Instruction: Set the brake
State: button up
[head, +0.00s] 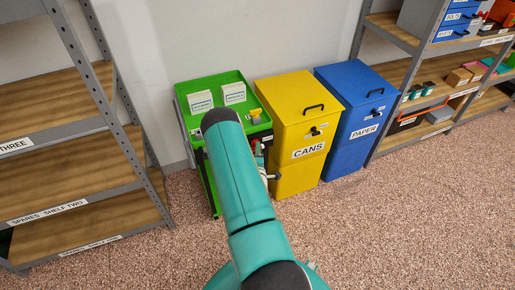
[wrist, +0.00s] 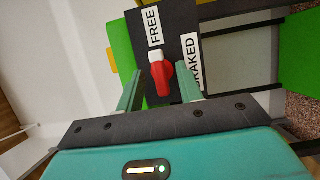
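The brake lever (wrist: 162,78) is a red handle with a white tip, mounted on a black panel (wrist: 177,16) in the wrist view. A "FREE" label (wrist: 153,25) and a "BRAKED" label (wrist: 194,62) are on the panel. The white tip points toward the "FREE" label. My gripper (wrist: 160,72) is open, with one finger on each side of the lever; I cannot tell whether either finger touches it. In the head view, the green cart (head: 184,118) stands behind my arm, which hides part of it.
A yellow "CANS" bin (head: 290,178) stands close to the right of the cart, with a blue "PAPER" bin (head: 345,150) beside it. Shelving (head: 75,90) stands at left and more at right. The speckled floor in front is clear.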

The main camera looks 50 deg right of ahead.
jog(key=shift+x, duration=1.05)
jog(key=shift+c, duration=0.5)
grip_shut()
